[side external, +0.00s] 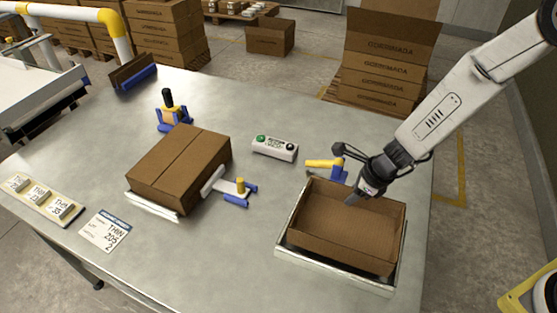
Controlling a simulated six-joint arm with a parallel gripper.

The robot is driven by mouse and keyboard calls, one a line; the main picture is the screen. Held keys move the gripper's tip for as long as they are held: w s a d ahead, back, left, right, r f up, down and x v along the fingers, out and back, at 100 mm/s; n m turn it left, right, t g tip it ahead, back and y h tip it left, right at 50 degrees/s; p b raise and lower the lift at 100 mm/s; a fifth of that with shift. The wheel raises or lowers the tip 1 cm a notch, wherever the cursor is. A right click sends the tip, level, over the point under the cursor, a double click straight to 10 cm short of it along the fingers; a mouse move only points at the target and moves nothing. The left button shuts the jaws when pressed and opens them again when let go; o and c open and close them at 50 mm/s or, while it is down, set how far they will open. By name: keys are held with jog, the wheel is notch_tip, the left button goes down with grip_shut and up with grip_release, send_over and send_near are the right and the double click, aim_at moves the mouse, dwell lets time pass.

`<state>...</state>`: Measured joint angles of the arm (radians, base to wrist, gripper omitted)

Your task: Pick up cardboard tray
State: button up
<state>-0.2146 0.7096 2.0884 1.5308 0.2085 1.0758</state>
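The cardboard tray (345,255) is an open, shallow brown box at the right of the table. It rests in a white-rimmed holder (292,250). My gripper (357,197) is over the tray's back part, near its back wall, and points down and to the left. Its dark fingers are small here, and I cannot tell whether they are apart or whether they touch the cardboard. The tray looks level and seated in the holder.
A closed cardboard box (180,165) sits on a white platform between blue-and-yellow clamps. A button box (275,147) and a yellow-and-blue clamp (325,164) stand behind the tray. A label card (106,230) lies front left.

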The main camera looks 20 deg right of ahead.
grip_shut()
jog(key=shift+r, duration=5)
